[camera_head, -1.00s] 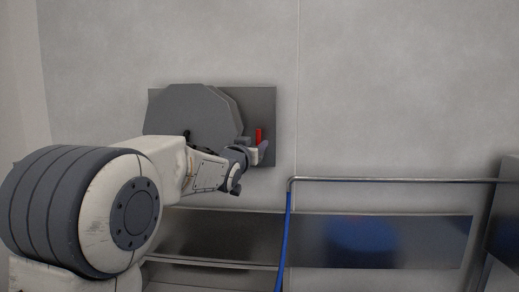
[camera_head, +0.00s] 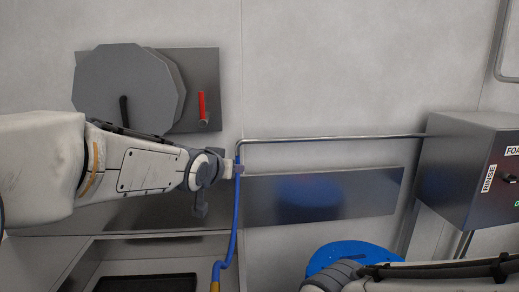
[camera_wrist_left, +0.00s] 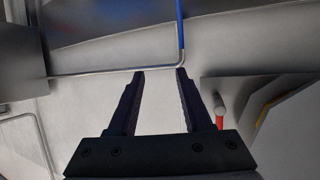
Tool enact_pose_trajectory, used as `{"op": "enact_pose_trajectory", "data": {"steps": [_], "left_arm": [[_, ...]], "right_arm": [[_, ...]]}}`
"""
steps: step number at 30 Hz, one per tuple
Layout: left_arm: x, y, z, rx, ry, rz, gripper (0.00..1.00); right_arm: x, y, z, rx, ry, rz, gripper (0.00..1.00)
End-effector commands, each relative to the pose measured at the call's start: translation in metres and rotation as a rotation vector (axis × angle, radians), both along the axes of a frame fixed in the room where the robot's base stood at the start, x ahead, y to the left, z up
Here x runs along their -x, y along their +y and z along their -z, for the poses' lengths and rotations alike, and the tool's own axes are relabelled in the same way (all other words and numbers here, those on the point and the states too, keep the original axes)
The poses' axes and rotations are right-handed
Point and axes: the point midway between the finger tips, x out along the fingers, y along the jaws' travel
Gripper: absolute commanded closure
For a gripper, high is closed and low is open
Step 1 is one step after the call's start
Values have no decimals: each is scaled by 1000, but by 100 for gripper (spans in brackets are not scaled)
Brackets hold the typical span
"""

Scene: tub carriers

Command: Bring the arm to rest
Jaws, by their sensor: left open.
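My left arm comes in from the left in the head view. Its gripper (camera_head: 226,169) is below and slightly right of the red lever (camera_head: 202,107), apart from it. In the left wrist view the gripper (camera_wrist_left: 159,75) is open, with nothing between its fingers. The red lever also shows there (camera_wrist_left: 219,122), right of the fingers. Part of my right arm (camera_head: 410,274) shows at the bottom right of the head view; its gripper is not in view.
A grey hose reel (camera_head: 125,88) is on the wall. A blue hose (camera_head: 236,215) hangs close to the left gripper at a metal pipe (camera_head: 340,138); contact is unclear. A labelled control box (camera_head: 465,165) stands right. A blue round object (camera_head: 350,253) is below.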

Motion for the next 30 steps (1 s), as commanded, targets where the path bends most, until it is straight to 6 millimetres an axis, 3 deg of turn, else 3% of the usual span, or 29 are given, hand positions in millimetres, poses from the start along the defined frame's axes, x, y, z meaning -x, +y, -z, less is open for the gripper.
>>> {"op": "enact_pose_trajectory", "data": {"steps": [1, 3, 7, 12, 16, 18, 21, 30], "left_arm": [[26, -22, 26, -16, 96, 43, 50], [62, -42, 60, -45, 230, 95, 50], [140, -69, 117, -117, 474, 198, 50], [250, -77, 173, -236, 769, 336, 50], [315, -69, 196, -320, 937, 417, 50], [338, -63, 203, -352, 998, 445, 50], [357, -58, 208, -379, 1048, 467, 50], [361, -56, 209, -385, 1060, 473, 50]], "right_arm": [[0, 0, 0, 0, 0, 0, 100], [0, 0, 0, 0, 0, 0, 100], [0, 0, 0, 0, 0, 0, 100], [0, 0, 0, 0, 0, 0, 100], [0, 0, 0, 0, 0, 0, 100], [0, 0, 0, 0, 0, 0, 100], [0, 0, 0, 0, 0, 0, 100], [0, 0, 0, 0, 0, 0, 100]]}}
